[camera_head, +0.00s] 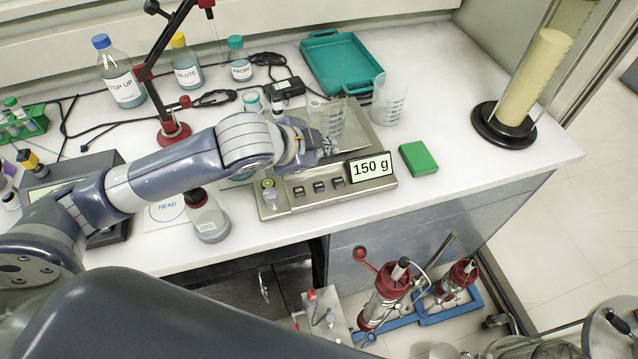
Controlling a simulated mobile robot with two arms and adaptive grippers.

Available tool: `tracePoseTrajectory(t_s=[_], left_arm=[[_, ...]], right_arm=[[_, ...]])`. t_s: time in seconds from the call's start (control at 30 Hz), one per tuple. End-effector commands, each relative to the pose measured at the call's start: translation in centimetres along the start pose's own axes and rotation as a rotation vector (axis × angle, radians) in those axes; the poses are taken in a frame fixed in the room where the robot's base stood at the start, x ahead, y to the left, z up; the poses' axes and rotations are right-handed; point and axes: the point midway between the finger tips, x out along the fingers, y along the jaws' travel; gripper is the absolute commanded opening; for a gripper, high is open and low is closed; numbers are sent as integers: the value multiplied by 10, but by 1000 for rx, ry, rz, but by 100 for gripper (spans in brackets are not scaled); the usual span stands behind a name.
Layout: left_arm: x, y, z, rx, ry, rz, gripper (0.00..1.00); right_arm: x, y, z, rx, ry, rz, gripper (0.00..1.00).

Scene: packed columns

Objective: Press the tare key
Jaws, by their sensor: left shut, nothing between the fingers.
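A metal balance (357,131) stands on the white bench, its display (369,168) reading 150 g. Several small keys (319,187) sit on its front panel left of the display; their labels are too small to read, so I cannot tell which is tare. My left gripper (312,150) is shut and empty, over the balance, behind and above the keys. My left arm comes in from the left and hides part of the balance. A clear beaker (327,115) stands just behind the gripper, partly hidden by it. My right gripper is not in view.
A clear graduated beaker (389,100) and a green block (418,158) stand right of the balance. A teal tray (342,63) lies behind. A red-capped bottle (207,218) stands at the front left. A tall cylinder (532,78) stands far right. Bench right of the block is clear.

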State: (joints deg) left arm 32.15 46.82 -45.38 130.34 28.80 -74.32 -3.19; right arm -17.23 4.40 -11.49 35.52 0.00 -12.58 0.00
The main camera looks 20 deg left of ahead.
Motion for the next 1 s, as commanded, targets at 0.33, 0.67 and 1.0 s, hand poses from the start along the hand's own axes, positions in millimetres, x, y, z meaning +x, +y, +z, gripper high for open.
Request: tracePoseTrajectory(t_s=[0.33, 0.67, 1.0], left_arm=[[6, 5, 4, -1, 1, 0, 0], [32, 23, 23, -1, 2, -1, 0], [58, 42, 42, -2, -1, 1, 0]], right_arm=[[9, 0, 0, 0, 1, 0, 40], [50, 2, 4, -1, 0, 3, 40], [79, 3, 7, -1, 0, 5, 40]])
